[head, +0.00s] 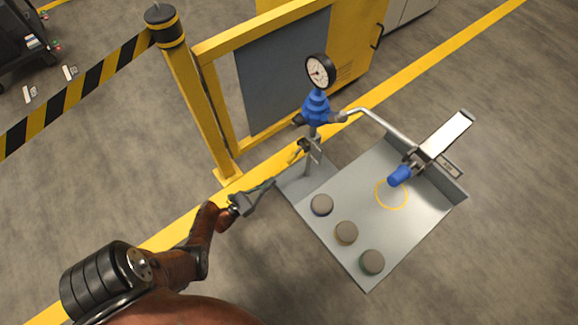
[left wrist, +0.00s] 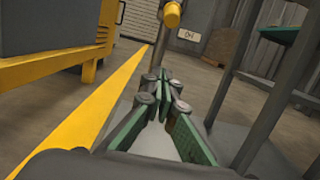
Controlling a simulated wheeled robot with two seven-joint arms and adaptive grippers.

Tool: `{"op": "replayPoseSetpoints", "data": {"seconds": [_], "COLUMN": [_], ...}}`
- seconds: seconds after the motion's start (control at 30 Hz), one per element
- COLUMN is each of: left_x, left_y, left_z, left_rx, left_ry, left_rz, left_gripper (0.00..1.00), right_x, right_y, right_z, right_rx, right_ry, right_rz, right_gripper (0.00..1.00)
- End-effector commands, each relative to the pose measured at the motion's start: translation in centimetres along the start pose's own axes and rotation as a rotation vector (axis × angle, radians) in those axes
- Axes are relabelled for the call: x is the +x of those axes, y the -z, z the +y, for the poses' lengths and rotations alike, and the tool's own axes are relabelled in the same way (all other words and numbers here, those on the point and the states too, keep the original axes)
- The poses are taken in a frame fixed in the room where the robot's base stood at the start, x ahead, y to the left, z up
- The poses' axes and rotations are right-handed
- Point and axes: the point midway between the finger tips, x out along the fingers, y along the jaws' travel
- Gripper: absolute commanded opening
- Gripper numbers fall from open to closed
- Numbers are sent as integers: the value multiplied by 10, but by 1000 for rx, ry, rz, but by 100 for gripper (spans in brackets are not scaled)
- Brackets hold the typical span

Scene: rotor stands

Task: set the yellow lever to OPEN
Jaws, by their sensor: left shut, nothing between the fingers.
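The yellow lever (head: 296,154) sits low on the upright pipe, below the blue valve body (head: 316,108), and points toward the lower left. In the left wrist view a yellow rounded end, apparently the lever's (left wrist: 172,14), shows at the top, beyond the fingertips. My left gripper (head: 272,183) is shut and empty, just to the lower left of the lever, with a small gap between them. In the left wrist view its fingertips (left wrist: 163,78) are together. I cannot read an OPEN mark. My right gripper is not in view.
A round gauge (head: 319,72) tops the pipe. A yellow post (head: 198,110) and barrier stand behind the gripper.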

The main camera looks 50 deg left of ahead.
Motion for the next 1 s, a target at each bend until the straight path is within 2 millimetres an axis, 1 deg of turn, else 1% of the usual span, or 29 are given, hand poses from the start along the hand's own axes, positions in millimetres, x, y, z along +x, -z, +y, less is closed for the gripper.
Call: {"op": "replayPoseSetpoints", "data": {"seconds": [0.23,0.37,0.47,0.8,0.83,0.87,1.0], "left_x": [2,13,29,99,102,97,94], "left_y": [0,0,1,3,3,0,-12], "left_z": [-1,-1,-1,-2,-2,-1,-2], "left_rx": [2,2,2,2,3,5,6], "left_ry": [2,4,4,4,4,3,4], "left_rz": [2,1,2,3,5,9,5], "left_gripper": [0,0,0,0,0,0,0], "right_x": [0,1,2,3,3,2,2], "right_y": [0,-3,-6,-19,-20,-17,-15], "right_z": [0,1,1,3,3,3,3], "right_rx": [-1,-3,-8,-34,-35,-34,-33], "right_ry": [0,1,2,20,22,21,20], "right_rz": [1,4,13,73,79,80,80], "right_gripper": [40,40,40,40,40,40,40]}}
